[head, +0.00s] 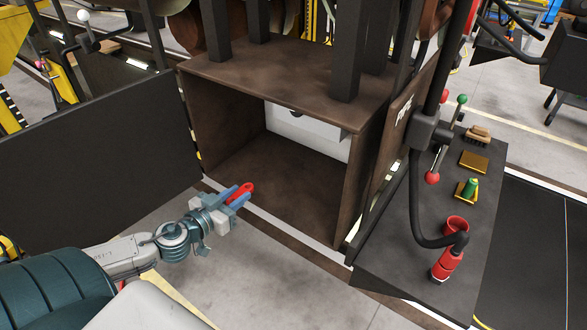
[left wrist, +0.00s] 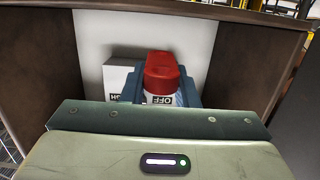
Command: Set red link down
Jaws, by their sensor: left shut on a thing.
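The red link (head: 246,189) is a small red piece at the tips of my left gripper (head: 238,195), whose blue fingers are shut on it. The gripper holds it in front of the open brown box, near the box's lower front edge. In the left wrist view the red link (left wrist: 161,70) sits between the blue fingers, with a white part marked OFF (left wrist: 161,99) just below it. The fingers hide part of its sides. My right gripper does not show in either view.
The open brown box (head: 270,70) has an empty-looking floor and a white panel (head: 318,136) at its back. A dark panel (head: 100,160) stands at left.

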